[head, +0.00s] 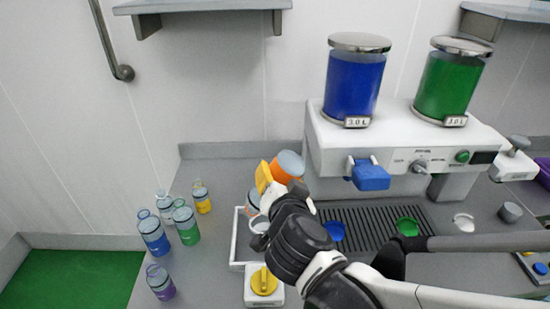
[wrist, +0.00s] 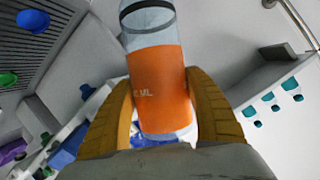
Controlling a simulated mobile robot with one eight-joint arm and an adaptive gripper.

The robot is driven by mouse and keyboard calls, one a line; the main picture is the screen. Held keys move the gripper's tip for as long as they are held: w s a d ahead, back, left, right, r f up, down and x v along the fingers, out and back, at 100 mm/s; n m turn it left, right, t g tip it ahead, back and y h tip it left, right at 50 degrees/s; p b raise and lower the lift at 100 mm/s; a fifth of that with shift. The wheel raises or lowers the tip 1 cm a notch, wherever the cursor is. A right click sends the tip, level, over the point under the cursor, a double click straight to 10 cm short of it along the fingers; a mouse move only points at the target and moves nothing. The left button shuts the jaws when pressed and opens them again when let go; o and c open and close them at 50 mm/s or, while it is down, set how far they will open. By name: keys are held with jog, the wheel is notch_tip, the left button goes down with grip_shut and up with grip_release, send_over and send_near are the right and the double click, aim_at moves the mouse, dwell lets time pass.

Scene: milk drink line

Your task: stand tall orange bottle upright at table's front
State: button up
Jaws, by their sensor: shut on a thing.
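The tall orange bottle (head: 287,167) is held off the table by my gripper (head: 274,182), above the white tray area. In the head view it looks tilted, and part of it is hidden behind my gripper and wrist. In the wrist view the bottle (wrist: 160,80) has a broad orange band and clear grey ends, and runs up out of the picture. The two yellow fingers of my gripper (wrist: 160,96) are shut on its sides. The grey table (head: 215,272) has bare room along its front left.
Several small bottles, including blue (head: 153,233), green (head: 186,224), yellow (head: 202,199) and purple (head: 160,282), stand on the left. A white tray (head: 238,238) lies beneath my gripper. A yellow-knobbed box (head: 264,285) stands in front; the dispenser machine (head: 405,140) is at right.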

jog(key=shift+a, duration=0.1)
jog(key=m+b, duration=0.1)
jog(key=m+y, duration=0.1)
jog(key=shift+f+m+t+b, duration=0.2)
jog(key=shift+m+t+b, duration=0.1)
jog(key=shift+t+b, duration=0.1)
jog(key=shift+m+y+b, duration=0.3)
jog(key=shift+m+y, duration=0.2)
jog(key=shift+r+m+t, duration=0.25)
jog(key=shift+m+t, duration=0.05)
jog(key=shift+m, duration=0.1)
